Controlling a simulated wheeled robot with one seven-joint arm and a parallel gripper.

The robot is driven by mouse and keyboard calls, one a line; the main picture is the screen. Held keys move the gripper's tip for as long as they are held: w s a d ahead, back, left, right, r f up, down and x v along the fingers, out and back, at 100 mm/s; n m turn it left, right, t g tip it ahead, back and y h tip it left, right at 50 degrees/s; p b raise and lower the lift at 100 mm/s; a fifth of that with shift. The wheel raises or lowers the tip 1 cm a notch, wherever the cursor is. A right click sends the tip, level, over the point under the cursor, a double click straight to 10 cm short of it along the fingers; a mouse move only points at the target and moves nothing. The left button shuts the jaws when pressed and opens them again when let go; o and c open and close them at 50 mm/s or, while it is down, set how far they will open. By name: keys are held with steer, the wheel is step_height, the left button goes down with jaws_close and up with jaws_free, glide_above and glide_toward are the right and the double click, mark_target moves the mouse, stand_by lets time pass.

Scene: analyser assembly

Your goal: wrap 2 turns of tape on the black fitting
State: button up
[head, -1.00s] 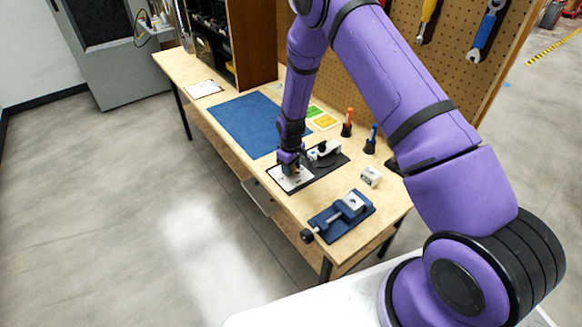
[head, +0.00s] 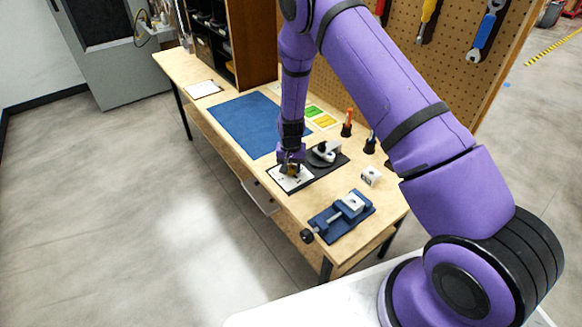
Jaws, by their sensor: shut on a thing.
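My gripper (head: 291,169) points down over a white plate (head: 283,183) at the left end of a dark tray (head: 318,172) on the bench. It is shut on a small part with a brassy tint, mostly hidden by the fingers. I cannot tell whether the part touches the plate. Just right of the gripper, a black and white item (head: 325,152) stands on the dark tray. I cannot tell if it includes the black fitting or the tape.
A blue vise (head: 341,216) and a small white block (head: 371,176) are at the bench's near end. Orange (head: 347,122) and blue-handled (head: 371,142) tools stand upright near the pegboard (head: 400,60). A blue mat (head: 238,124) lies clear behind, with yellow-green cards (head: 322,121) beside it.

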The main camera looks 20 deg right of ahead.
mark_target(291, 167)
steer(key=m, duration=0.5)
steer(key=shift+m, duration=0.3)
steer(key=m, duration=0.9)
steer(key=shift+m, duration=2.3)
steer(key=o, duration=0.9)
steer(key=shift+r, duration=0.1)
step_height(291, 167, up, 11)
steer(key=shift+f, duration=0.2)
